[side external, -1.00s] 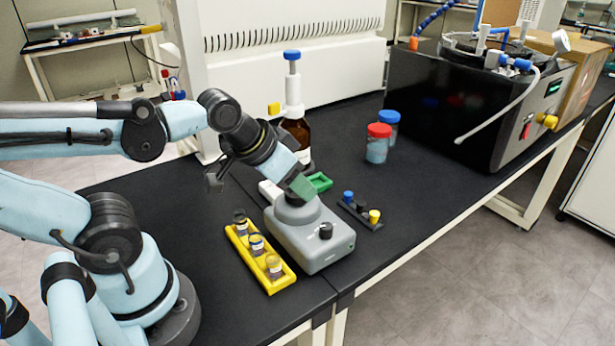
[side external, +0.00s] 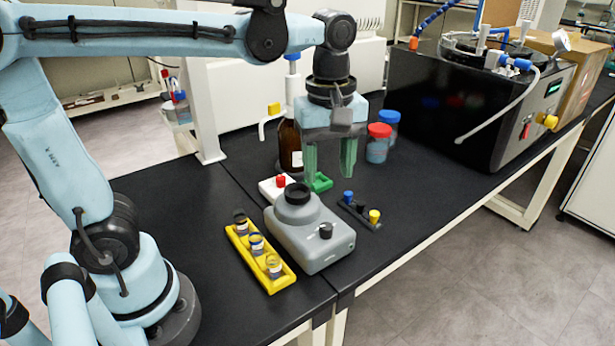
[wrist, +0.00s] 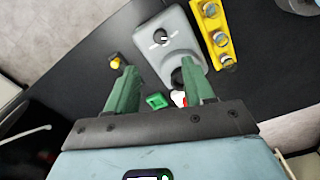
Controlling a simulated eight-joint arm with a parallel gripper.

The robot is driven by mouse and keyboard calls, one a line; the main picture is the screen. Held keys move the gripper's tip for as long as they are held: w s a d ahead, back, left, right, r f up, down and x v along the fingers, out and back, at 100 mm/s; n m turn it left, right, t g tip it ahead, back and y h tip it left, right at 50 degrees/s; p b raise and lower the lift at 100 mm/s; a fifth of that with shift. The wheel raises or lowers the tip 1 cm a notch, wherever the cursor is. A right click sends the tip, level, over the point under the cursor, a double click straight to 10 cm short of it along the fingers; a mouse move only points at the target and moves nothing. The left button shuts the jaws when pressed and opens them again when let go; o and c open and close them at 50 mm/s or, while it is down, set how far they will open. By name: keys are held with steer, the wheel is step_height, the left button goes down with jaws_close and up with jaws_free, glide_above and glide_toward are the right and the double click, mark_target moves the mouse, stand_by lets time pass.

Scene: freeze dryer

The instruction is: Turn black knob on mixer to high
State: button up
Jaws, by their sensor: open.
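The grey mixer (side external: 309,238) stands on the black bench, with a round black cup (side external: 298,194) on its top. Its small black knob (side external: 326,231) is on the front right part of the top. In the wrist view the mixer (wrist: 172,50) is ahead of the fingers, and the knob (wrist: 160,37) shows a pale mark. My gripper (side external: 331,172) points down with two green fingers apart and nothing between them. It hangs above and behind the mixer, clear of the knob. The fingers (wrist: 160,88) are also spread in the wrist view.
A yellow rack (side external: 281,284) with vials is left of the mixer. A small dark rack (side external: 358,218) with coloured caps is to its right. A brown bottle (side external: 291,146), red-capped jar (side external: 378,146) and white box with a red button (side external: 272,190) stand behind.

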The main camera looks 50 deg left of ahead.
mark_target(327, 226)
step_height(327, 226, down, 12)
steer(key=shift+d, duration=0.1)
stand_by(0.7)
jaws_close()
